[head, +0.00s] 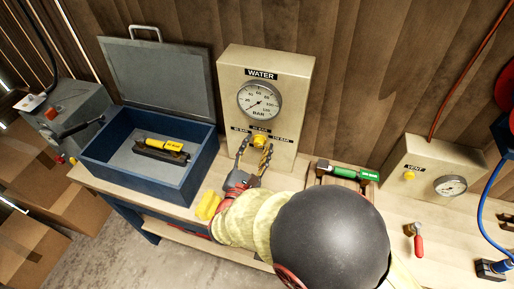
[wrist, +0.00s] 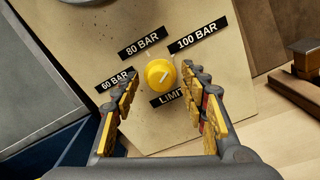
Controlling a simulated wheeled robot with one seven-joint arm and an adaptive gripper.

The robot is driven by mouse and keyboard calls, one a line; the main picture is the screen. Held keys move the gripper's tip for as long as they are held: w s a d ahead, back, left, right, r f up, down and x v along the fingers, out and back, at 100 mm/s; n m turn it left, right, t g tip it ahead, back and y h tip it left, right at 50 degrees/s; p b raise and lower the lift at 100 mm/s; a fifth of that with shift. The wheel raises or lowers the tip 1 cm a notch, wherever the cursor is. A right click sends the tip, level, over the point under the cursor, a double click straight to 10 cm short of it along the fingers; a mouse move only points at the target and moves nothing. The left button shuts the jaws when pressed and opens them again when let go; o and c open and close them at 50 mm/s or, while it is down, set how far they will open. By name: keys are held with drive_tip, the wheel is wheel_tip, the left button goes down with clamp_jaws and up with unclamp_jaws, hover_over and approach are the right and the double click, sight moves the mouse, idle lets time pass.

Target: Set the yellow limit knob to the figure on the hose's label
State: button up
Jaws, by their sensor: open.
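The yellow limit knob (wrist: 160,73) is on the beige WATER panel (head: 290,75), below its round gauge (head: 260,100). It also shows in the head view (head: 260,140). In the wrist view, labels 60 BAR (wrist: 115,82), 80 BAR (wrist: 142,41) and 100 BAR (wrist: 197,34) sit around it, with LIMIT below. I cannot make out a readable hose label.
An open blue toolbox (head: 195,180) stands left, holding a yellow-labelled item (head: 170,143). A green-labelled item (head: 350,172) lies right of the panel. Further right are a VENT box (head: 430,165), a red-handled valve (head: 418,243) and a blue hose (head: 482,205).

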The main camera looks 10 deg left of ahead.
drive_tip(key=shift+w, duration=0.2)
drive_tip(key=shift+c, duration=0.7)
clamp_jaws()
